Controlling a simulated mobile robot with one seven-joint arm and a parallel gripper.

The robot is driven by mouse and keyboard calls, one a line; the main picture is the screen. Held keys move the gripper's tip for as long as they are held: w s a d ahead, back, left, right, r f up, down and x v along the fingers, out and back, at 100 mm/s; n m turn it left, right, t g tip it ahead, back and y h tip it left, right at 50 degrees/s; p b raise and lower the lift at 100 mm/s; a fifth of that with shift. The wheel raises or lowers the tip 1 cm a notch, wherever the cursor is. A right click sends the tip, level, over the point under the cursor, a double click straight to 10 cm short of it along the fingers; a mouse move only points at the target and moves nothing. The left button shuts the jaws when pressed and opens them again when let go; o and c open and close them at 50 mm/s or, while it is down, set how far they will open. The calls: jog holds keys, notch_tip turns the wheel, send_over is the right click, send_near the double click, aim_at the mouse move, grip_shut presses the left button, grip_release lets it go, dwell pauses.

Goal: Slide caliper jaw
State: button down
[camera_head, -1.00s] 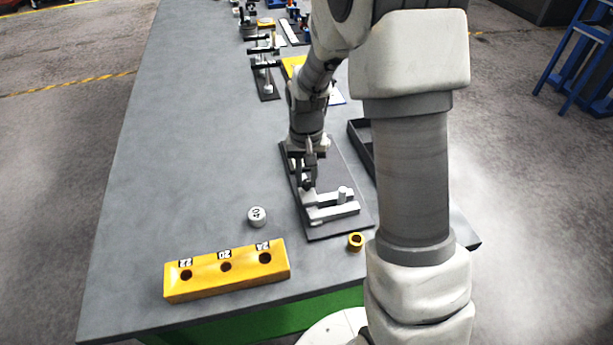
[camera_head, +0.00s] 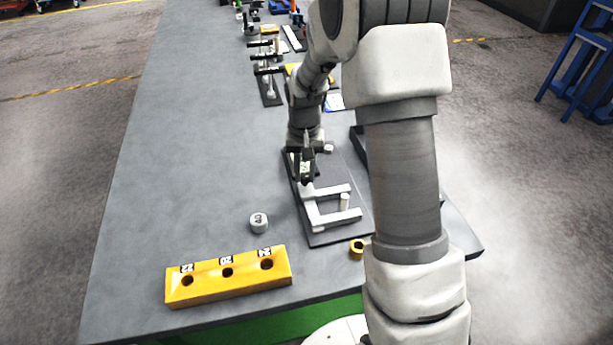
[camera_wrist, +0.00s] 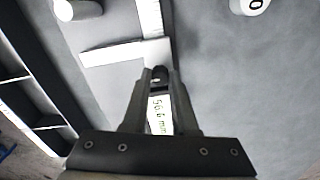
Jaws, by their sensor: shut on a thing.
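A light grey caliper lies on a dark board (camera_head: 345,232). Its near jaw (camera_head: 337,219) and its far sliding jaw (camera_head: 326,192) stand apart, with a short upright pin (camera_head: 345,203) between them in the head view. My gripper (camera_head: 304,178) is shut on the sliding part at the far jaw's left end. In the wrist view my gripper (camera_wrist: 160,85) holds that part, and a readout label (camera_wrist: 158,115) in mm shows between the fingers. The sliding jaw (camera_wrist: 112,53) and the beam (camera_wrist: 150,18) show ahead of it. The grasp point is partly hidden by the fingers.
A white numbered cylinder (camera_head: 259,222) stands left of the board. A yellow block (camera_head: 228,279) with three numbered holes lies at the near edge. A yellow ring (camera_head: 357,248) is by the board's near right corner. A dark tray (camera_head: 358,140) stands at right.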

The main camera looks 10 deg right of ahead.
jog(key=c, duration=0.7)
grip_release()
jog(key=shift+r, duration=0.1)
jog(key=shift+r+p, duration=0.3)
jog(key=shift+r, duration=8.35)
